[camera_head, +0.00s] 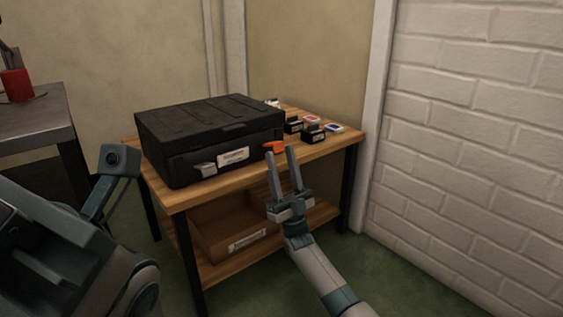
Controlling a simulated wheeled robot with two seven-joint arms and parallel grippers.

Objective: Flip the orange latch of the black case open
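The black case (205,118) sits closed on a wooden table. Its front shows a white label (233,157) and a grey latch (204,169) toward the left. The orange latch (274,147) is at the right end of the case's front. My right gripper (282,160) is open, with its two fingers pointing up toward the orange latch; the fingertips overlap the latch's lower part in the picture. I cannot tell whether they touch it. My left gripper is not in view.
The wooden table (335,150) also holds small black boxes (313,133) and red and blue items to the right of the case. A wooden bin (225,232) stands on the lower shelf. A white brick wall (470,140) is at the right. A grey table (35,122) stands at the left.

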